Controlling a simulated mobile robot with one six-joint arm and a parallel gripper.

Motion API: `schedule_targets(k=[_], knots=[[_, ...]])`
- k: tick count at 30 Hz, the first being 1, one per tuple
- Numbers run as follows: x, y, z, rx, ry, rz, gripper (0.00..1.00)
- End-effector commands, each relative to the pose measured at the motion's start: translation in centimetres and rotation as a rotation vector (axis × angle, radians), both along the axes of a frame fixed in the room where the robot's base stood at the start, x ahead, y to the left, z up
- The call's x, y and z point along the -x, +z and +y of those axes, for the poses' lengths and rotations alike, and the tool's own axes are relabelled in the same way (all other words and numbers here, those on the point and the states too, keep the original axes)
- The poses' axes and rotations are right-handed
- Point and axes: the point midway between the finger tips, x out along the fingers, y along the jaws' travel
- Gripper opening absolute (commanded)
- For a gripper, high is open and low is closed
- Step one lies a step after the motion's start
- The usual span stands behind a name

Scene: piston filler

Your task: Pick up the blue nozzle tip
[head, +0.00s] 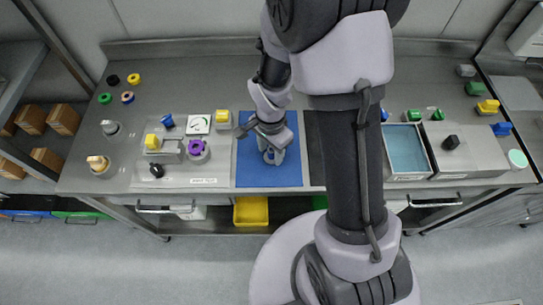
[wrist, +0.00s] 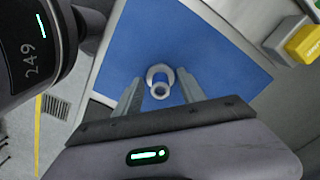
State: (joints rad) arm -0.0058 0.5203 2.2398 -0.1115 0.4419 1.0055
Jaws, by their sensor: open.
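My gripper (head: 271,148) is over the blue mat (head: 244,172) in the head view. In the wrist view its two fingers (wrist: 159,80) are open, one on each side of a pale grey ringed part (wrist: 160,90) with a round hollow end. This part looks grey, with a little blue between its rings; I cannot tell whether that is its own colour or the mat.
A blue-filled tray (head: 405,178) and a grey box (head: 466,147) stand to the right. The mat around the part is clear.

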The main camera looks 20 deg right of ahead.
Motion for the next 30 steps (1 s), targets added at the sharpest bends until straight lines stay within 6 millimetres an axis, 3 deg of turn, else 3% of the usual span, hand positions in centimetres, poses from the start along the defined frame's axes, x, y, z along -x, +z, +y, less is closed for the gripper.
schedule_targets(k=[7, 14, 25, 30], knots=[[0.0, -0.2, 0.0, 0.000, 0.000, -0.001, 0.46], [0.0, -0.2, 0.0, 0.000, 0.000, -0.001, 0.00], [0.0, 0.0, 0.0, 0.000, 0.000, -0.001, 0.00], [-0.1, 1.6, 0.0, 0.000, 0.001, -0.002, 0.00]])
